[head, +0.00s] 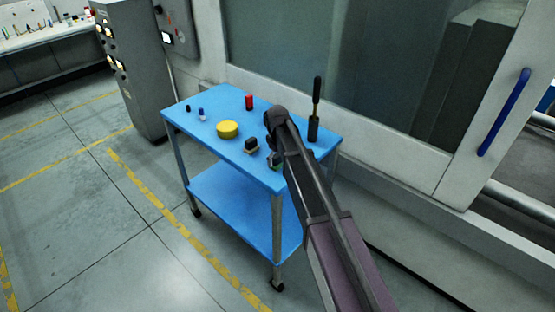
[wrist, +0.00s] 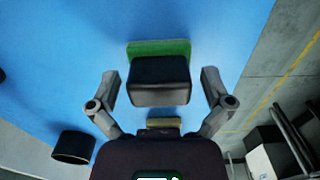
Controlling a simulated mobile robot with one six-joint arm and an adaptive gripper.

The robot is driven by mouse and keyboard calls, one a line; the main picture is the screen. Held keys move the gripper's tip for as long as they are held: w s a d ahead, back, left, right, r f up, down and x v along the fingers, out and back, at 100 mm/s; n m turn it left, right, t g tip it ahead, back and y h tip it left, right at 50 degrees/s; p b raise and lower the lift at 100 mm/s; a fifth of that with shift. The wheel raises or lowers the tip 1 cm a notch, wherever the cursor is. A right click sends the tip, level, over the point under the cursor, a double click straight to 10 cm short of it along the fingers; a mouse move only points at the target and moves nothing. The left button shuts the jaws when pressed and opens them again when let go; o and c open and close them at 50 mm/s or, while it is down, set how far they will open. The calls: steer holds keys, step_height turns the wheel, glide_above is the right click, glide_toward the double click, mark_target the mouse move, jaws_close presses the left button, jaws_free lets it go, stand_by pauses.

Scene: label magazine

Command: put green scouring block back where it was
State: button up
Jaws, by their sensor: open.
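The green scouring block (wrist: 158,48) lies on the blue cart top in the wrist view, with a dark block-shaped grip (wrist: 160,80) over it. My gripper (wrist: 160,88) is open, with one finger on each side of the dark grip and a gap visible at both sides. My gripper's fingers are mostly hidden by the arm there. I cannot tell how high they are above the cart top.
A machine wall rises behind the cart.

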mark_target(278, 155)
step_height(278, 155, up, 12)
steer(key=p, duration=1.2)
steer(key=shift+d, duration=0.1)
stand_by(0.7)
steer(key=s+d+m, duration=1)
steer(key=s+d, duration=1.2)
steer(key=s, duration=0.4)
steer(key=shift+d, duration=0.35)
steer(key=shift+w, duration=0.1)
